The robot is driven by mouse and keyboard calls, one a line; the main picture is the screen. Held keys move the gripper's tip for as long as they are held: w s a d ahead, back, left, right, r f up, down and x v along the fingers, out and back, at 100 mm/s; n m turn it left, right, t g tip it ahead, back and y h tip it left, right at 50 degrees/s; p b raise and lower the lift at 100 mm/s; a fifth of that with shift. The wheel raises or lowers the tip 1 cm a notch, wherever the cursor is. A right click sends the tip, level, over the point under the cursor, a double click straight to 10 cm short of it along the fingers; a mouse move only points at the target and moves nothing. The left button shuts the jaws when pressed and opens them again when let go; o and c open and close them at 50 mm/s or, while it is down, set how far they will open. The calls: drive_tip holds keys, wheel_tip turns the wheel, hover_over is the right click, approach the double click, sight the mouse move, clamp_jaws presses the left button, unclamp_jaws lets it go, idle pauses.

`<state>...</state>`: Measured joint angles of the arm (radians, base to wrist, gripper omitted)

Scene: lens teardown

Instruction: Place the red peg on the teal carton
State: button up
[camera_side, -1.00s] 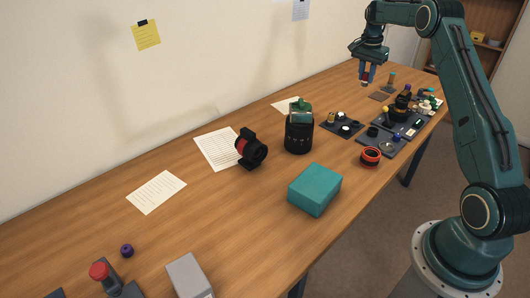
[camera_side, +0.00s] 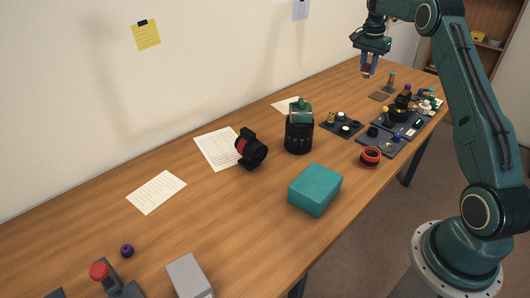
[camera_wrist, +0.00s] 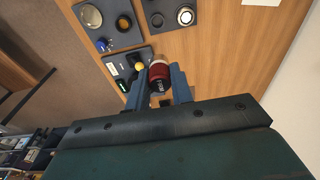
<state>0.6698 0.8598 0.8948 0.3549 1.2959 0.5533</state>
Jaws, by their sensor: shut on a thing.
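The teal carton (camera_side: 315,190) lies on the wooden table near its front edge, in the middle of the side view. My gripper (camera_side: 369,67) is high above the far right end of the table, well away from the carton. It is shut on the red peg, which shows between the two fingers in the wrist view (camera_wrist: 159,76). The peg has a red body with a paler band and a dark end. In the side view it is small and partly hidden by the fingers. The carton is not in the wrist view.
A black lens barrel (camera_side: 299,135) and a black-and-red part (camera_side: 251,149) stand behind the carton. A red ring (camera_side: 370,156) and dark trays of parts (camera_side: 342,126) lie to its right. A grey block (camera_side: 189,276) is at the front left. The carton's top is bare.

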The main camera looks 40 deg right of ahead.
drive_tip(key=w+a+r+n, duration=0.1)
drive_tip(key=a+r+n, duration=0.15)
drive_tip(key=a, duration=0.85)
drive_tip(key=a+r+n, duration=0.2)
drive_tip(key=a+r, duration=0.1)
drive_tip(key=a, duration=0.7)
drive_tip(key=n+t, duration=0.1)
drive_tip(key=n, duration=0.4)
hover_over(316, 180)
drive_tip(key=shift+m, duration=0.25)
wheel_tip(316, 180, down, 16)
drive_tip(key=shift+s+a+r, duration=0.1)
drive_tip(key=shift+s, duration=0.05)
drive_tip(key=shift+f, duration=1.9)
drive_tip(key=shift+f, duration=0.2)
